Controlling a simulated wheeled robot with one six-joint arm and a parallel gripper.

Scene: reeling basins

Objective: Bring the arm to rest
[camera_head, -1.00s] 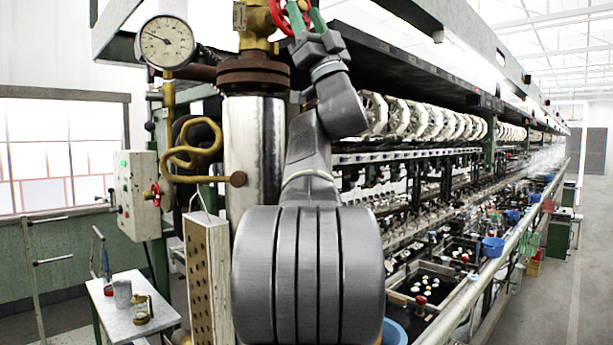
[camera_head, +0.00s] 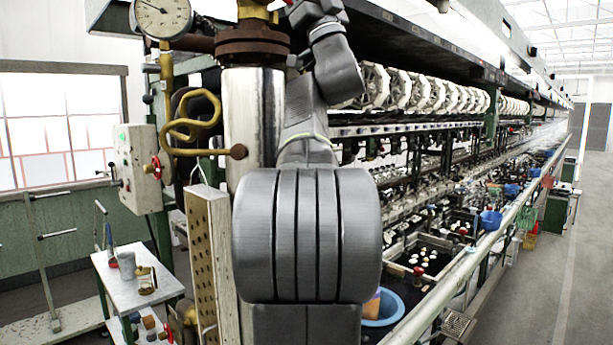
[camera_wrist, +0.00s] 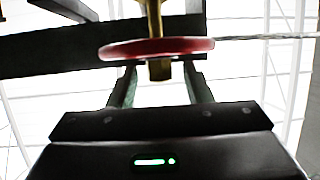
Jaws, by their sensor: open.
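My gripper shows in the wrist view (camera_wrist: 158,88), with its two green fingers spread apart below a red handwheel (camera_wrist: 130,49). The handwheel sits on a brass stem (camera_wrist: 155,22). From this view I cannot tell whether the fingers touch the wheel. In the head view my arm rises in front of a steel pipe column, and its upper end reaches the top edge of the picture. My gripper's fingers are out of the head view now. Only a small bit of red shows at the top edge there.
A pressure gauge (camera_head: 162,14) and a yellow coiled pipe (camera_head: 187,126) stand left of my arm. A grey control box (camera_head: 139,168) hangs beside them. A small white table (camera_head: 130,284) stands at lower left. The reeling machine's rail (camera_head: 470,262) runs along the right, with open floor (camera_head: 545,290) beyond it.

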